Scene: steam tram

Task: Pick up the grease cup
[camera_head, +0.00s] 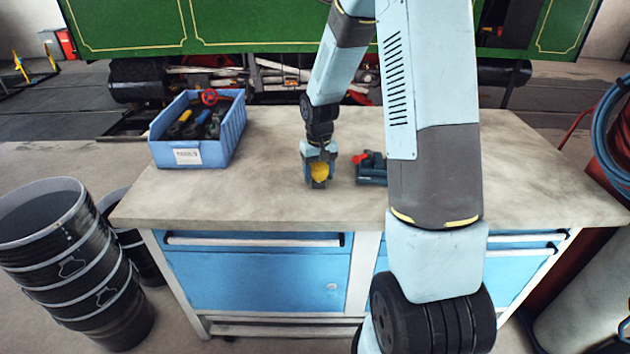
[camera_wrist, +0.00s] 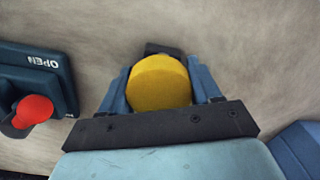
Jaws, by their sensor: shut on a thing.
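The grease cup (camera_wrist: 158,83) has a round yellow top and sits between the two blue fingers of my gripper (camera_wrist: 160,95) in the wrist view. My gripper is shut on it, with a finger against each side. In the head view the yellow cup (camera_head: 320,171) shows between the fingers of my gripper (camera_head: 319,178), low over the workbench top. I cannot tell whether the cup touches the bench. Its lower part is hidden.
A dark teal device with a red knob (camera_wrist: 34,110), marked OPEN, lies close beside my gripper; the head view also shows it (camera_head: 371,170). A blue bin (camera_head: 214,153) of tools stands at the left of the workbench (camera_head: 265,195). Black buckets (camera_head: 70,260) stand on the floor.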

